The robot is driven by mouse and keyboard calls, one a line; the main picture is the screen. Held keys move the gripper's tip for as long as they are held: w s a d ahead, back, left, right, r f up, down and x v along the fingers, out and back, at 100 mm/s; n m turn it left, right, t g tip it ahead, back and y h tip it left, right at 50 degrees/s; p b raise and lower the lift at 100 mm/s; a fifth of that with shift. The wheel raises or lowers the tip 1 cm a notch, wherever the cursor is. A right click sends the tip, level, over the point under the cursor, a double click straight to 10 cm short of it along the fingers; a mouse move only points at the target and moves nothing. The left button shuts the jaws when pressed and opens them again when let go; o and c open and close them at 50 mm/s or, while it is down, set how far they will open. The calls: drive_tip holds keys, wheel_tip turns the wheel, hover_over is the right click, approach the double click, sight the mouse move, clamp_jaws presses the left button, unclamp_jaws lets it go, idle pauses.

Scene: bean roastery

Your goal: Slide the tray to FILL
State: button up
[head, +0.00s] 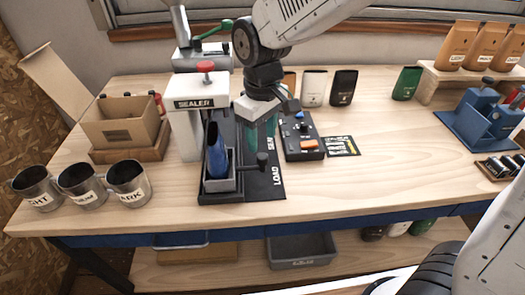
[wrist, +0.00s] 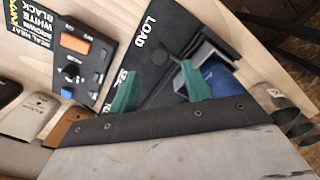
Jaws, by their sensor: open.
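The grey tray (head: 222,185) sits at the near end of a black track (head: 268,187), beside the LOAD label. An open blue bag (head: 217,152) stands upright in it. A dark knob (head: 262,159) sticks up at the tray's right side. SEAL is partly readable farther back; I see no FILL label, and the track's far part is hidden behind my arm. My gripper (head: 262,125) has green fingers, is open and points down above the track, behind the knob. In the wrist view, the fingers (wrist: 158,84) are apart with nothing gripped; the tray (wrist: 207,57) and bag (wrist: 222,84) lie right of them.
The SEALER post (head: 186,132) with a red knob stands left of the track. A control box (head: 303,140) with an orange switch is close on the right. Steel cups (head: 128,183) stand front left, and several bags line the back.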

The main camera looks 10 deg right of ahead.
sight(262, 156)
wheel_tip(262, 156, down, 6)
drive_tip(key=shift+r, duration=0.1)
clamp_jaws()
